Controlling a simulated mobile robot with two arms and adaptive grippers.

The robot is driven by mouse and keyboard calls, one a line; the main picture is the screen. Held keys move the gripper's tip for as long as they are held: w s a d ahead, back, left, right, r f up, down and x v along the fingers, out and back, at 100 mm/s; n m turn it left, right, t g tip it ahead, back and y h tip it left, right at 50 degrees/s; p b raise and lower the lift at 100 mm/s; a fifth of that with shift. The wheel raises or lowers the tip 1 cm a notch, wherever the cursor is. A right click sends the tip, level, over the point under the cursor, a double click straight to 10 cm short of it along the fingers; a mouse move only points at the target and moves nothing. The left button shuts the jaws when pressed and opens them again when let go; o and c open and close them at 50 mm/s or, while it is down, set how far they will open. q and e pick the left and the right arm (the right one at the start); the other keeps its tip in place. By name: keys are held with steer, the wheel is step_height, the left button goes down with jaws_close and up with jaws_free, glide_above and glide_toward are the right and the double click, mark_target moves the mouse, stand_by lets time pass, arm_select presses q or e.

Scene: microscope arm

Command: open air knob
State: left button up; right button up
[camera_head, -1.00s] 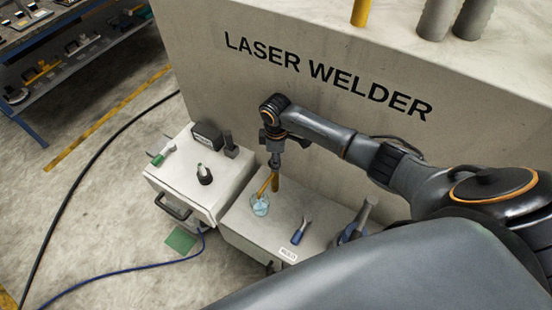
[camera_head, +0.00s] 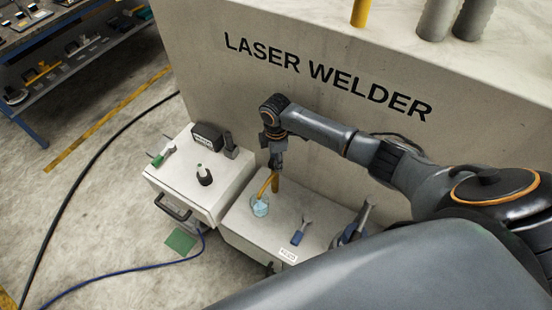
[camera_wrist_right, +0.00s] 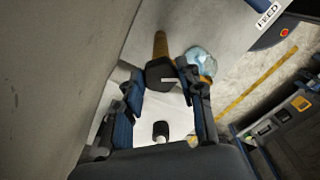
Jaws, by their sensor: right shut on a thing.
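The air knob (camera_wrist_right: 161,72) is a dark knob with a pale mark on its face, seen between my right fingers in the right wrist view. It sits by a brass-coloured pipe (camera_wrist_right: 160,45). In the head view the pipe (camera_head: 275,184) rises from the low white box, and my gripper hides the knob. My right gripper (camera_head: 276,161) points down onto the top of the pipe. In the right wrist view its fingers (camera_wrist_right: 161,80) lie on both sides of the knob, shut on it. My left gripper is not in view.
A clear cup (camera_head: 260,206) with bluish contents stands beside the pipe. A blue-handled brush-like tool (camera_head: 300,232) lies on the white box (camera_head: 240,228). The laser welder wall (camera_head: 220,95) rises close behind my arm.

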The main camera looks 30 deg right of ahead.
steer(key=o, duration=1.2)
steer(key=shift+r, duration=0.1)
step_height(320, 180, up, 12)
steer(key=shift+f, duration=0.1)
